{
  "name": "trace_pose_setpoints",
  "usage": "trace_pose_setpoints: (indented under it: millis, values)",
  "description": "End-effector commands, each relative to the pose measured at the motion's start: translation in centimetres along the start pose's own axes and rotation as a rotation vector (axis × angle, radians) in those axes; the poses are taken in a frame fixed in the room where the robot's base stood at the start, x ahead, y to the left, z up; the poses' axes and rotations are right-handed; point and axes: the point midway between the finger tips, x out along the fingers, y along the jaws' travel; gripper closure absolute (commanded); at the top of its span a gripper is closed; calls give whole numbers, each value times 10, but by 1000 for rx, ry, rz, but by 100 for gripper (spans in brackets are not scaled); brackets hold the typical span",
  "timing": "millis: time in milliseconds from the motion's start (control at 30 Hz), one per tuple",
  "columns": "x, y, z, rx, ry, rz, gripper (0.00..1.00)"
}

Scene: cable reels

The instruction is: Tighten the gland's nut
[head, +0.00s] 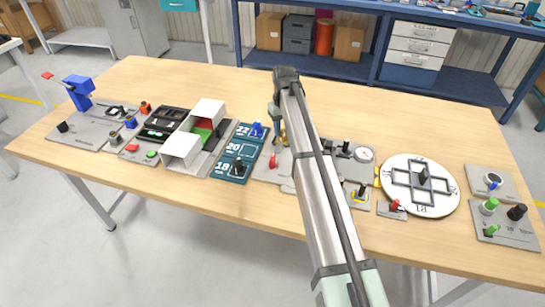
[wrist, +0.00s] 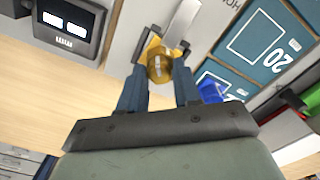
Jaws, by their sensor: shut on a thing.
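My gripper (wrist: 160,84) is shut on the gland's brass-yellow nut (wrist: 160,68) in the wrist view, with one dark blue finger on each side of it. Yellow parts show behind the nut, and a grey metal piece (wrist: 183,47) stands beside it. In the head view, my arm crosses the table and hides most of the gland's station. Only a small bit of the yellow nut (head: 284,139) shows beside my arm. How far the nut is turned I cannot tell.
A blue numbered panel (head: 241,153) with a blue piece (head: 257,130) lies just left of my gripper. A red handle (head: 272,161) stands close in front. A gauge panel (head: 362,154) and a white round dial (head: 398,196) lie to the right. The table's back strip is clear.

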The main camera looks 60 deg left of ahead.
Motion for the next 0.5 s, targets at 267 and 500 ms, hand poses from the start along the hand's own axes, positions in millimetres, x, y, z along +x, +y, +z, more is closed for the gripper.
trace_pose_setpoints:
  millis: [267,500]
  values:
    - [0,0,0,135,1,0,89]
    - [0,0,0,138,1,0,89]
